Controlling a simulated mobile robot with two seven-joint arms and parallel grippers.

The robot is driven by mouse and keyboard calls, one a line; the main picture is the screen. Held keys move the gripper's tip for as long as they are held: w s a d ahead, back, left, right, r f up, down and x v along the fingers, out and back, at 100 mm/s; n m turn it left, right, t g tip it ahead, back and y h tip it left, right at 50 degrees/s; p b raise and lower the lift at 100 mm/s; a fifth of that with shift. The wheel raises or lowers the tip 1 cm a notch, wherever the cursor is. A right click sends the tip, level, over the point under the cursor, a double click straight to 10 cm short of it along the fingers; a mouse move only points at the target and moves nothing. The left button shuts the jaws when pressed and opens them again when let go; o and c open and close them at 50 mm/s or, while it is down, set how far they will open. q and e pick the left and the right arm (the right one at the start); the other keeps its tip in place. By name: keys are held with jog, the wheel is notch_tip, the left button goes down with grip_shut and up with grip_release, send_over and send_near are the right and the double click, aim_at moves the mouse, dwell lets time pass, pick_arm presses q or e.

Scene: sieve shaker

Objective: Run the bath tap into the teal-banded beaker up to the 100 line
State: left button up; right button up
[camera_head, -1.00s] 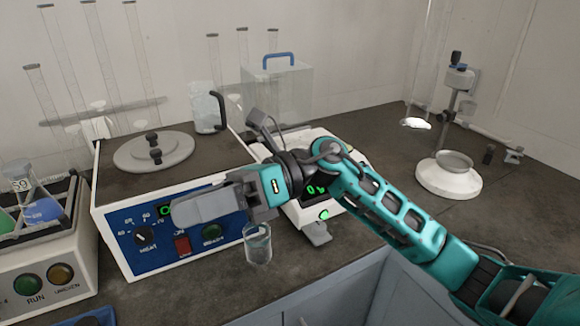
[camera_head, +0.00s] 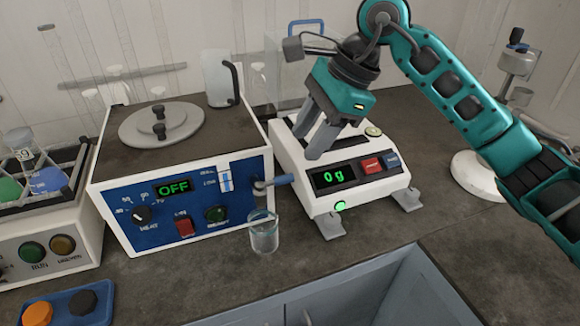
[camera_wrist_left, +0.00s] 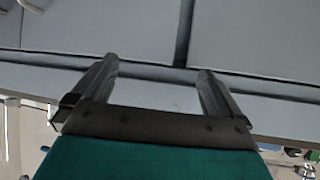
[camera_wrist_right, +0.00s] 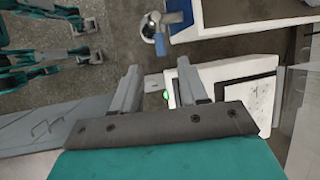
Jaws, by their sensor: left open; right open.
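The water bath (camera_head: 190,240) is a white box with a blue front panel, a round lid and a green OFF readout. Its tap (camera_head: 272,182), with a blue handle, sticks out at the panel's right side. A clear beaker (camera_head: 264,236) stands upright on the bench below the tap. It seems to hold some clear liquid; its band and the 100 line are too small to read. My right gripper (camera_head: 312,140) is open and empty above the scale, right of the tap. My left gripper (camera_wrist_left: 156,72) is open and empty, facing grey cabinet fronts.
A white scale (camera_head: 345,200) reading 0 g stands right of the bath. A flask rack (camera_head: 45,190) is at left, and a blue tray (camera_head: 65,310) at front left. The bench front edge lies close to the beaker.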

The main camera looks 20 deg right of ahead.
aim_at(285, 176)
jog(key=x, duration=0.8)
jog(key=shift+f, duration=0.15)
grip_shut()
dwell(0.4)
